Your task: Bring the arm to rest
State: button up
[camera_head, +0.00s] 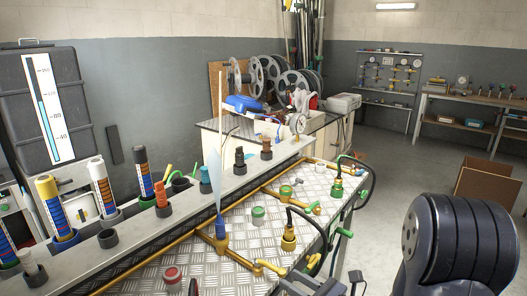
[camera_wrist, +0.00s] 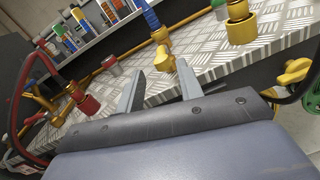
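My gripper (camera_wrist: 160,72) shows in the wrist view with its two grey fingers spread apart and nothing held between them. The fingers point toward the edge of the tread-plate bench (camera_wrist: 215,65). A yellow fitting (camera_wrist: 166,58) with a blue hose end (camera_wrist: 151,22) lies just beyond the fingertips; I cannot tell whether they touch. In the head view, a large dark ribbed part of my arm (camera_head: 465,245) fills the lower right. Dark parts at the bottom edge there may belong to my gripper, but are cut off and unclear.
The tread-plate bench (camera_head: 190,262) carries yellow pipes, a green cap (camera_head: 258,215), a red cap (camera_head: 172,275) and a brass coupling with a black hose (camera_head: 288,238). A red hose (camera_wrist: 22,85) is left in the wrist view. Open floor (camera_head: 385,165) lies right of the bench; a cardboard box (camera_head: 487,184) stands there.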

jog(key=s+a+r+n+g+h+p, duration=0.1)
jog(key=s+r+n+g+p, duration=0.1)
jog(key=s+n+g, duration=0.3)
jog(key=s+a+r+n+g+h+p, duration=0.1)
jog(key=s+a+n+g+h+p, duration=0.15)
jog(key=s+n, duration=0.4)
jog(key=s+a+r+n+g+h+p, duration=0.1)
jog(key=s+r+n+g+p, duration=0.1)
jog(key=s+n+g, duration=0.35)
jog(key=s+d+r+n+t+h+p, duration=0.2)
jog(key=s+d+n+h+p, duration=0.2)
jog(key=d+n, duration=0.4)
jog(key=shift+s+r+n+t+h, duration=0.4)
jog(key=shift+s+h, duration=0.3)
jog(key=shift+h, duration=0.65)
jog(key=shift+a, duration=0.15)
